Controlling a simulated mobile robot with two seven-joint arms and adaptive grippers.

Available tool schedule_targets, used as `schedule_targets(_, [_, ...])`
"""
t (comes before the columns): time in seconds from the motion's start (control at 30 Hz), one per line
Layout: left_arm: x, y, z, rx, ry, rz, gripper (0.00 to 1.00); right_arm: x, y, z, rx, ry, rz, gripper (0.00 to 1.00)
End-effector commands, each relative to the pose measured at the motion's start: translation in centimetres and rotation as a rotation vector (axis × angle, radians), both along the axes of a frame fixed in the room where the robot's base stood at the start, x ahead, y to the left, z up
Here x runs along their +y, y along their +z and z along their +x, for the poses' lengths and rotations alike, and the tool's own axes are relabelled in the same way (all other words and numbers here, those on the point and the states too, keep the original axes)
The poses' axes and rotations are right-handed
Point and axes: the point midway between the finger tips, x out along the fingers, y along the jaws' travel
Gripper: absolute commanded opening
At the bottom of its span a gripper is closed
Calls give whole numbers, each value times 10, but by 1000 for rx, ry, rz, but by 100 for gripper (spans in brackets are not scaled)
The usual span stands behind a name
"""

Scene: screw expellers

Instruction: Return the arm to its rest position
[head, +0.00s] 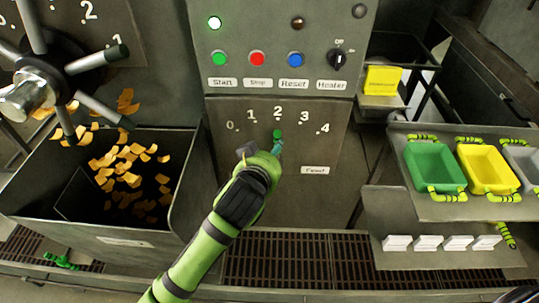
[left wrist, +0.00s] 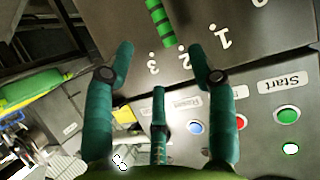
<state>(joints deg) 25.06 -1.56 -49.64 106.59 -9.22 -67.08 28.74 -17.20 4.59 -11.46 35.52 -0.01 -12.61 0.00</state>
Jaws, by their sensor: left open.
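My left arm reaches up from the bottom of the head view to the control panel (head: 325,110). My left gripper (head: 262,150) is just below a small green lever (head: 277,134) under the mark 2 of the feed scale. In the left wrist view my gripper (left wrist: 161,50) has its teal fingers spread, with nothing between them. The green-banded lever (left wrist: 160,22) shows beyond the fingertips, apart from them in the picture. The exact gap to the panel is hard to judge. My right gripper is not in view.
A metal bin (head: 115,241) with orange flakes stands left, below a spoked handwheel (head: 55,75). Green (head: 434,167) and yellow (head: 487,168) trays sit on a bench at right. Buttons and a heater knob (head: 337,59) are above the scale. A floor grate (head: 300,262) runs below.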

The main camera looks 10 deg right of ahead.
Motion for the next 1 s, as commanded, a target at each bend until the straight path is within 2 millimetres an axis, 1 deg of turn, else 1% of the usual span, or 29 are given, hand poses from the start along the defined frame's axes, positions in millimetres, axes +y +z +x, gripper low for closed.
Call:
schedule_targets(0.47, [0, 0, 0, 0, 0, 0, 56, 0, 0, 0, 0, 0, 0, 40])
schedule_targets(0.57, [4, -13, 2, 17, 7, 9, 56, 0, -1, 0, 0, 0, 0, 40])
schedule_targets(0.67, [16, -52, 9, 67, 25, 32, 56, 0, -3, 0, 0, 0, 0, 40])
schedule_targets(0.77, [38, -115, 12, 146, 49, 70, 56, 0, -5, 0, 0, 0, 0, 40])
schedule_targets(0.8, [49, -144, 11, 183, 60, 85, 56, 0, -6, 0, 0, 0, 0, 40])
schedule_targets(0.83, [58, -166, 9, 208, 66, 98, 56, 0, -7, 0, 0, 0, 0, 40])
schedule_targets(0.87, [67, -187, 6, 235, 74, 108, 56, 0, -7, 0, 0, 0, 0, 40])
schedule_targets(0.9, [79, -215, 0, 270, 82, 122, 56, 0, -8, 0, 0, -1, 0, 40])
schedule_targets(0.93, [88, -236, -6, 296, 89, 132, 56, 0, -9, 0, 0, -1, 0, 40])
schedule_targets(0.97, [97, -256, -13, 321, 94, 141, 56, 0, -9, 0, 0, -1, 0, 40])
schedule_targets(1.0, [109, -282, -23, 355, 103, 154, 56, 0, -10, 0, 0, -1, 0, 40])
